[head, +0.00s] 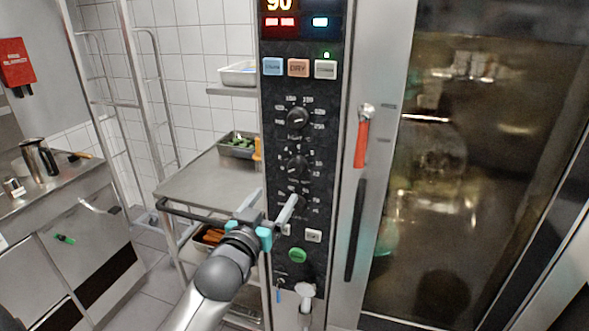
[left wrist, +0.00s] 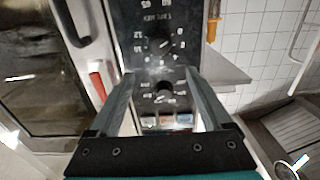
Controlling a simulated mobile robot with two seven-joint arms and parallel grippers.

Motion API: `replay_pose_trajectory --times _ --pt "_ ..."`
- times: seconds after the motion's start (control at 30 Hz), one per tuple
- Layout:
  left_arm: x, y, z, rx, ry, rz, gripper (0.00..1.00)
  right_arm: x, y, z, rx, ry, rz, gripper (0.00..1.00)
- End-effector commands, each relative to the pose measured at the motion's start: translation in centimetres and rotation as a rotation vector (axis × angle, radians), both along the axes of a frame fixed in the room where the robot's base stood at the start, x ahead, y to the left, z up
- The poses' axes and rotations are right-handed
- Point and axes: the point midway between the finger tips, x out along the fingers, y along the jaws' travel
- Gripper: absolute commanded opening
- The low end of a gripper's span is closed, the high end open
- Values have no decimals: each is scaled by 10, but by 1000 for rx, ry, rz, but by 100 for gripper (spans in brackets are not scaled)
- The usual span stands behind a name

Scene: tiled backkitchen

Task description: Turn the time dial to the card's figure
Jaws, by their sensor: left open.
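The oven's control panel (head: 275,180) carries three black dials in a column. The top dial (head: 297,117) has figures in the hundreds. The middle dial (head: 297,165) has small figures around it; it also shows in the upside-down left wrist view (left wrist: 160,43), with 8, 10 and 12 at its side. Its label is too blurred to read, so I cannot confirm it is the time dial. The lowest dial is largely hidden by a finger. My left gripper (head: 268,207) is open and empty, before the panel's lower left. I make out no card. My right gripper is out of view.
A red-and-black door handle (head: 361,140) stands just right of the panel, beside the glass oven door (head: 470,170). Buttons (head: 298,67) sit above the dials, a green button (head: 297,255) below. A steel trolley (head: 200,180) with trays stands to the left.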

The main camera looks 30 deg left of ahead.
Motion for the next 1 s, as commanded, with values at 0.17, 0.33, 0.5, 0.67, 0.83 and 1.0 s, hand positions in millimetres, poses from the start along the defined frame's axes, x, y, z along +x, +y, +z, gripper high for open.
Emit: replay_pose_trajectory --times 0.17,0.33,0.5,0.67,0.83,1.0 --pt "29 7 1 1 -2 0 83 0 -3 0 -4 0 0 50" --pt "55 14 1 2 -1 0 83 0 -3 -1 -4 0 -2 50" --pt "81 20 0 1 0 0 83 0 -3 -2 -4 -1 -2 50" --pt "103 25 1 1 -1 -1 83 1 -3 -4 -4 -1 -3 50" --pt "119 28 0 0 0 0 83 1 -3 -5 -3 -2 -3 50" --pt "127 30 0 1 0 -1 83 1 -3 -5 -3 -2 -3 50"
